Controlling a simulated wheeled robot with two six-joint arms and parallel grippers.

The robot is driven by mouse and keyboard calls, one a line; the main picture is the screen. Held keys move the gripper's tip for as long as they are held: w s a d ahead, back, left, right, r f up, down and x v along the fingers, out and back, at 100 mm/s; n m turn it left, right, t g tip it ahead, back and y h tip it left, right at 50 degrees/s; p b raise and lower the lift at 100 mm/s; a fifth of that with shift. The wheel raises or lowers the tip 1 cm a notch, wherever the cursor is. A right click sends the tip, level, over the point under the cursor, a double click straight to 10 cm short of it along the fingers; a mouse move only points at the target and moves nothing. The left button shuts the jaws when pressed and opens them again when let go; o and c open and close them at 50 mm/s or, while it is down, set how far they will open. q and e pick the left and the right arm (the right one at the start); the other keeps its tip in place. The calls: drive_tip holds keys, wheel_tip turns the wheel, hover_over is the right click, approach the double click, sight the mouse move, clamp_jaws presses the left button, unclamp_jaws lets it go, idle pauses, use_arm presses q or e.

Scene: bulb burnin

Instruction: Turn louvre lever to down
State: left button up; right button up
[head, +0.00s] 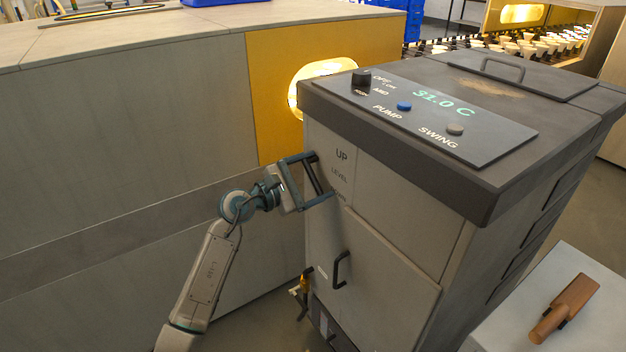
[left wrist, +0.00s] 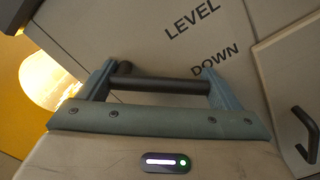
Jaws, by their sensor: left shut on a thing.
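The louvre lever shows as a dark rod in the left wrist view (left wrist: 160,84). It spans the space between my left gripper's two fingers, and its right end is close to the DOWN label (left wrist: 215,60). My left gripper (head: 318,180) is shut on it at the upper left of the grey cabinet's front (head: 390,245). In the head view the fingers hide much of the lever. The UP label (head: 342,155) and the LEVEL label (left wrist: 192,20) are readable on the panel beside it. My right gripper is out of view.
The cabinet's dark top has a black knob (head: 361,77), a blue button (head: 404,106) and a 31.0 C readout (head: 443,103). A door handle (head: 341,268) is below the lever. A lit opening (head: 305,85) is behind. A brown-handled tool (head: 565,308) lies at lower right.

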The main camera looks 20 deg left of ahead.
use_arm(q)
drive_tip(key=shift+f, duration=0.15)
drive_tip(key=o, duration=1.2)
drive_tip(key=shift+o, duration=0.2)
drive_tip(key=shift+s+a, duration=0.25)
drive_tip(key=b+v, duration=0.1)
drive_tip(key=v, duration=0.9)
drive_tip(key=shift+b, duration=0.3)
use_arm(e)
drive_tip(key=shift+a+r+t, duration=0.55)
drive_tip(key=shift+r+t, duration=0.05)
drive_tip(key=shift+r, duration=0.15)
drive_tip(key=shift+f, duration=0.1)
